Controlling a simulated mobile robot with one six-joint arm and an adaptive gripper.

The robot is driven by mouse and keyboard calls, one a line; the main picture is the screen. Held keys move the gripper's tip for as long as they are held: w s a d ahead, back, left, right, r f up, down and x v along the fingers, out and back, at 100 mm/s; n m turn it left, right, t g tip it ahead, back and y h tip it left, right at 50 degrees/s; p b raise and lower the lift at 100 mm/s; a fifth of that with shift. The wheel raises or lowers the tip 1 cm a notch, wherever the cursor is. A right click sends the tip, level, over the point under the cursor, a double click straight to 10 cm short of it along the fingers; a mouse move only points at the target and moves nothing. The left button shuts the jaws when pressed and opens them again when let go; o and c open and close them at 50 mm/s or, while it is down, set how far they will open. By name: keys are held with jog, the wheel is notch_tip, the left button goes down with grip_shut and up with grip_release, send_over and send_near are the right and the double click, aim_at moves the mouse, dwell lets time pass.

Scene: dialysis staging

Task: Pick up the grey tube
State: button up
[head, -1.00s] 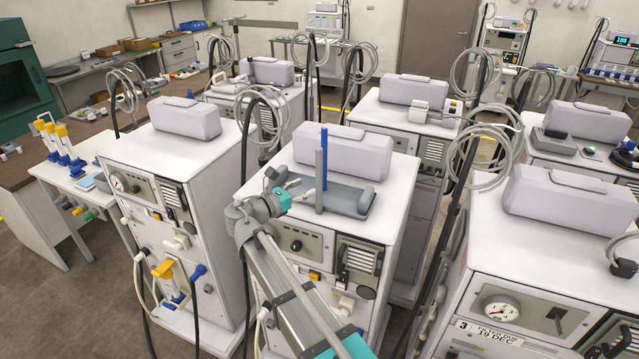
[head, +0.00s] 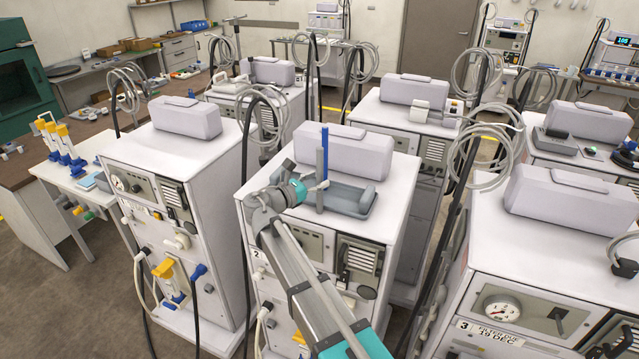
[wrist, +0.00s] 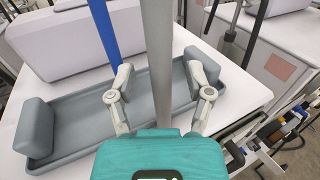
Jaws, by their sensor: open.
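The grey tube (head: 320,182) stands upright in a grey tray (head: 362,201) on top of the middle machine. In the wrist view the grey tube (wrist: 158,45) runs up between my two fingers, with its lower end hidden behind my gripper's body. A blue tube (head: 325,142) stands just behind it, and in the wrist view the blue tube (wrist: 102,32) is to its left. My gripper (head: 316,184) is open, and it also shows in the wrist view (wrist: 159,82). One finger is on each side of the grey tube, with gaps visible.
A pale rounded case (head: 355,152) lies behind the tray on the same machine top. Another machine (head: 215,150) stands close on the left and one (head: 560,225) on the right. Grey hose coils (head: 490,150) hang to the right. The machine top (head: 400,195) right of the tray is bare.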

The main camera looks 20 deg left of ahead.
jog(key=shift+w+d, duration=0.3)
jog(key=shift+w, duration=0.2)
grip_shut()
dwell(0.3)
